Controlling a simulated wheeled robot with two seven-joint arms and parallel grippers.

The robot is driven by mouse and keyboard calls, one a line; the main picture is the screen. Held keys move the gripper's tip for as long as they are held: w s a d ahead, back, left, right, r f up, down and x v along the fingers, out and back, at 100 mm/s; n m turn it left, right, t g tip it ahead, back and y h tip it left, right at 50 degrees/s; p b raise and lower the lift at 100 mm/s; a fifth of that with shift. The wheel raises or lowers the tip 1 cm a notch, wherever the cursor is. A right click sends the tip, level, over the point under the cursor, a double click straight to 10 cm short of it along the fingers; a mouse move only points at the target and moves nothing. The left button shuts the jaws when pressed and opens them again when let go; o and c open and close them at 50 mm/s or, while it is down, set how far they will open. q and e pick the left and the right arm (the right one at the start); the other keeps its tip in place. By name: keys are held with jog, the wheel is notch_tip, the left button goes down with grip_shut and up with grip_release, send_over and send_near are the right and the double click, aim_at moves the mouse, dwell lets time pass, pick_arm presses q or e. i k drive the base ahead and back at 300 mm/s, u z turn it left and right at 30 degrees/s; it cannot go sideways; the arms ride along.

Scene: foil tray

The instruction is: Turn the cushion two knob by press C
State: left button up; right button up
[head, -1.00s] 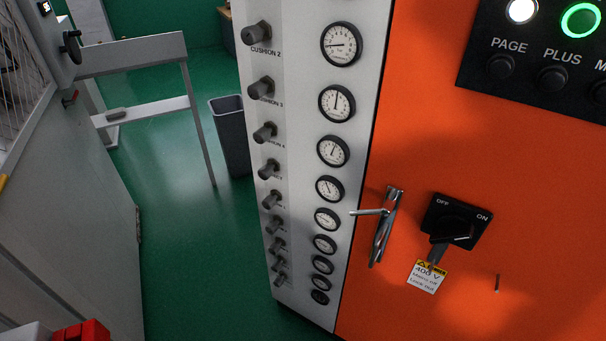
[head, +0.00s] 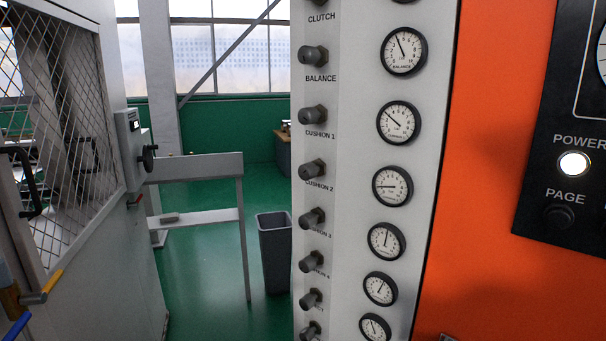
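The cushion two knob (head: 312,170) is a dark grey round knob on the pale panel strip, with the "CUSHION 2" label just below it. It sits in a vertical column of similar knobs. The cushion 1 knob (head: 312,115) is above it and the cushion 3 knob (head: 312,217) is below it. A round white gauge (head: 392,186) is to the right of the cushion two knob. No press letter is readable here. Neither of my grippers shows in the head view, and nothing touches the knob.
An orange cabinet front (head: 490,170) with a black control panel (head: 550,190) stands at the right. A grey bin (head: 274,250) and a grey rail frame (head: 195,168) stand behind on the green floor (head: 205,270). A grey mesh-windowed cabinet (head: 115,240) is at the left.

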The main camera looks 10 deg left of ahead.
aim_at(309, 170)
jog(key=u, duration=0.4)
jog(key=k, duration=1.1)
jog(key=u, duration=1.6)
jog(key=i, duration=0.8)
jog(key=z, duration=0.75)
jog(key=i, duration=0.55)
jog(key=z, duration=0.55)
